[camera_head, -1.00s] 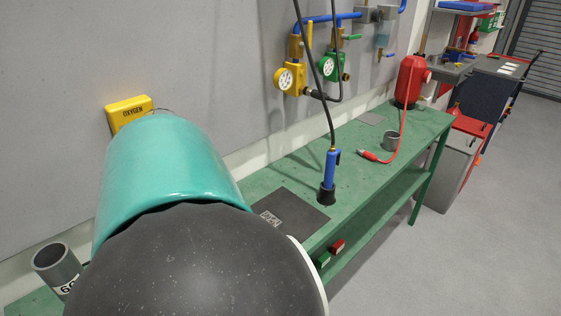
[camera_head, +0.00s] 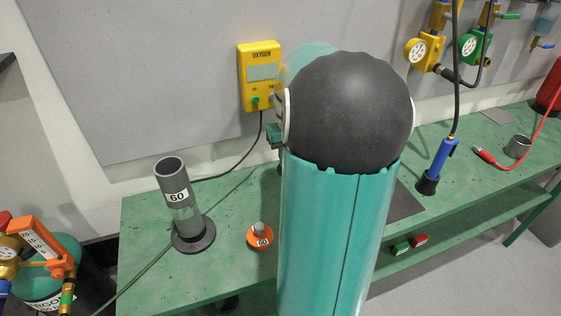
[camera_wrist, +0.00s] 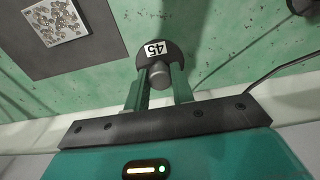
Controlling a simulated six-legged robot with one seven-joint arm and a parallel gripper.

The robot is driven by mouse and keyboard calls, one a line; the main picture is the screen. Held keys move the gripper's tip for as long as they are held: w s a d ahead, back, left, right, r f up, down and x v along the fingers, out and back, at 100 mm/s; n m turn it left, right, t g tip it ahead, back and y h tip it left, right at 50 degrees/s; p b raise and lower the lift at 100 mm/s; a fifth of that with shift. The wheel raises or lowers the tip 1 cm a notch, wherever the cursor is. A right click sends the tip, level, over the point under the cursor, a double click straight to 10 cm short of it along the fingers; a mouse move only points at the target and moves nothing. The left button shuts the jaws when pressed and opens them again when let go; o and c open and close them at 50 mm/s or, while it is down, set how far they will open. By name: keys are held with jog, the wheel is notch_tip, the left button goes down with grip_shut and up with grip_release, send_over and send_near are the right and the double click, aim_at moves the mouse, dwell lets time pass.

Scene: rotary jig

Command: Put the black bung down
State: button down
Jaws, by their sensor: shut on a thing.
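In the wrist view the black bung (camera_wrist: 183,57), marked 45, is between the fingers of my gripper (camera_wrist: 160,73). The fingers are shut on its grey knob, and its disc lies beyond the fingertips, over the green bench top. I cannot tell how far the bung is above the bench. In the head view my arm hides the bung and the fingers.
On the green bench (camera_head: 146,274) a grey tube (camera_head: 177,205) marked 60 stands upright on a dark base. An orange bung (camera_head: 259,238) marked 60 lies beside it. A yellow oxygen box (camera_head: 260,92) is on the wall. A dark mat (camera_wrist: 95,55) carries a patterned plate.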

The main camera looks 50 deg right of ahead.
jog(key=shift+w+d+f, duration=0.3)
jog(key=shift+d+f, duration=0.15)
jog(key=shift+f, duration=0.2)
jog(key=shift+w+d+f, duration=0.3)
jog(key=shift+d+f, duration=0.1)
jog(key=shift+f, duration=0.2)
jog(key=shift+w+d+f, duration=0.1)
jog(key=shift+d+f, duration=0.05)
jog(key=shift+f, duration=1.55)
jog(key=shift+f, duration=0.1)
jog(key=c, duration=1.2)
grip_release()
notch_tip(320, 180, up, 12)
jog(key=shift+r, duration=0.15)
